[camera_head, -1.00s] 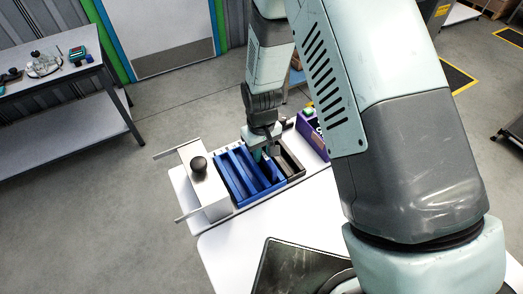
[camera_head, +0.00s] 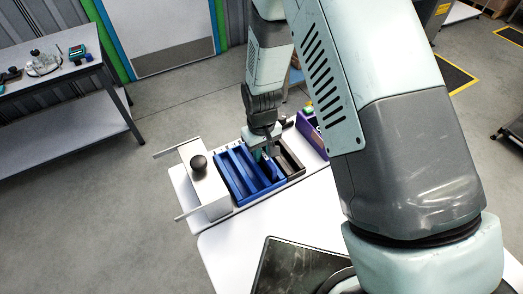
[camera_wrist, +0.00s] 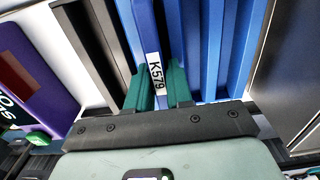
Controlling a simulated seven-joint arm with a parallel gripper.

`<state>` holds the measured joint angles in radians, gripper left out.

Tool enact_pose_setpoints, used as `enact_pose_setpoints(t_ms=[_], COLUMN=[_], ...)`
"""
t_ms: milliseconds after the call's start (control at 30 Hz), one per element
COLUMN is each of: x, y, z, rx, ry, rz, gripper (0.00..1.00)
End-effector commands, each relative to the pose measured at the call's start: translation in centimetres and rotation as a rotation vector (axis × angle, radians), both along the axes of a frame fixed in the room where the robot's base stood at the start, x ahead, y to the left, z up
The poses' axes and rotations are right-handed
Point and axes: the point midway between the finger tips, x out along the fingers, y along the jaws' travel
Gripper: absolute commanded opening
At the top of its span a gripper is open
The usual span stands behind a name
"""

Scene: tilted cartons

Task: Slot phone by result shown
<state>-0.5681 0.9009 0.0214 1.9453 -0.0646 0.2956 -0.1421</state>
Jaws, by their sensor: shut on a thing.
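My gripper (camera_wrist: 163,88) has teal fingers shut on a slim blue phone (camera_wrist: 143,28) with a white label reading "K579" (camera_wrist: 156,72). In the head view my gripper (camera_head: 266,154) is over the right side of the blue slotted rack (camera_head: 233,184), near its border with a dark tray (camera_head: 295,172). In the wrist view the blue rack (camera_wrist: 213,45) lies right of the phone and the dark tray (camera_wrist: 85,40) lies left. The phone's lower end is hidden, so I cannot tell how deep it sits or whether it touches either.
A pale metal housing with a black knob (camera_head: 199,163) and two side bars stands left of the rack. A purple box (camera_head: 312,132) stands to the right, close to the dark tray. The white tabletop (camera_head: 290,215) in front is mostly bare, with a dark panel (camera_head: 285,270) nearer me.

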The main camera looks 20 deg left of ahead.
Motion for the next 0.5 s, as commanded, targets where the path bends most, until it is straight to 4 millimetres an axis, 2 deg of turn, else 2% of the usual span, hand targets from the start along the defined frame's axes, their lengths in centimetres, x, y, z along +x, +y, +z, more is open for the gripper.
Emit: enact_pose_setpoints(t_ms=[100,133,300,500], x=[0.02,0.02,0.02,0.01], y=[0.02,0.02,0.02,0.01], z=[0.01,0.01,0.01,0.01], rx=[0.001,0.001,0.001,0.001], ry=[-0.001,-0.001,-0.001,-0.001], rz=[0.0,0.0,0.0,0.0], gripper=[0.0,0.25,0.5,0.5])
